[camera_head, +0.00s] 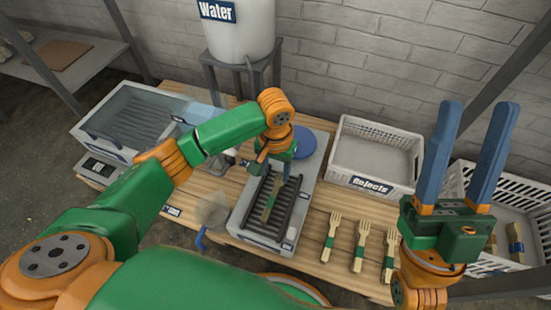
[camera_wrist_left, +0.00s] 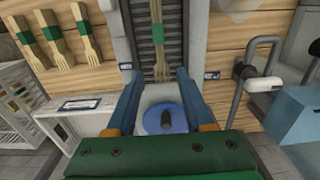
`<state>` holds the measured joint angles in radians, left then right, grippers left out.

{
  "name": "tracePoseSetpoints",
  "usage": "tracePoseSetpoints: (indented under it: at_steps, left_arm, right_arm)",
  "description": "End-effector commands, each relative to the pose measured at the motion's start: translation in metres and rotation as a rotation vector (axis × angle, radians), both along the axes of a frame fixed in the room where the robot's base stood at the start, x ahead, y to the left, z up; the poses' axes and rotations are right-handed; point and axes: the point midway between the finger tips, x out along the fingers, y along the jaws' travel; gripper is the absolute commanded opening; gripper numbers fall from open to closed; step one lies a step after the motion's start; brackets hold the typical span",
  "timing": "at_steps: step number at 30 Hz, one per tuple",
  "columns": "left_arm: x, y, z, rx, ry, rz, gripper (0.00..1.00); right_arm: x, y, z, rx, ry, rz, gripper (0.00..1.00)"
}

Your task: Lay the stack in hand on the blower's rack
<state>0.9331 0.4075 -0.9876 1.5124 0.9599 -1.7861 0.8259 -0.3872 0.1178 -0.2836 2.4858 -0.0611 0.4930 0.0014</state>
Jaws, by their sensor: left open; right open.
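The blower (camera_head: 246,226) is a grey unit with a dark slatted rack (camera_head: 285,213) on top. A stack of wooden forks with a green band (camera_head: 269,203) lies lengthwise on the rack; the stack also shows in the left wrist view (camera_wrist_left: 159,50). My left gripper (camera_head: 279,172) is above the back part of the rack, open. In the left wrist view its blue fingers (camera_wrist_left: 160,73) stand apart, on either side of the stack's near end, apparently not gripping it. My right gripper (camera_head: 476,108) is open and empty, pointing up at the right.
Several banded fork stacks (camera_head: 361,245) lie on the table right of the blower. A white Rejects crate (camera_head: 372,182) stands behind them. Another crate (camera_head: 535,229) is at far right. A clear-lidded box (camera_head: 131,120) and a water tank (camera_head: 238,35) stand left and behind.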

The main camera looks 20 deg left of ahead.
Motion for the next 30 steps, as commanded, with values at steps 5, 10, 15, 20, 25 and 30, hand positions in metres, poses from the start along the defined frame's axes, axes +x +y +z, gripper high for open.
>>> tracePoseSetpoints:
  at_steps: [5, 10, 15, 20, 25, 30]
  left_arm:
    - [0.0, 0.0, 0.012, -0.001, -0.001, 0.0, 0.52]
    - [0.009, -0.064, 0.001, -0.242, -0.189, -0.129, 0.52]
    - [0.033, -0.157, 0.103, -0.783, -0.98, -0.253, 0.52]
    - [0.001, -0.072, 0.251, -0.698, -1.88, -0.156, 0.52]
    - [-0.059, -0.015, 0.312, -0.387, -2.315, -0.159, 0.52]
    - [-0.071, -0.009, 0.321, -0.331, -2.377, -0.169, 0.52]
  right_arm:
    - [0.023, 0.003, -0.015, -0.038, 0.151, -0.014, 0.5]
    - [0.028, 0.004, -0.02, -0.047, 0.183, -0.017, 0.5]
    - [0.028, 0.003, -0.02, -0.047, 0.181, -0.017, 0.5]
    - [0.028, 0.003, -0.02, -0.047, 0.18, -0.017, 0.5]
    - [0.028, 0.004, -0.02, -0.047, 0.18, -0.017, 0.5]
    - [0.027, 0.004, -0.02, -0.046, 0.181, -0.016, 0.5]
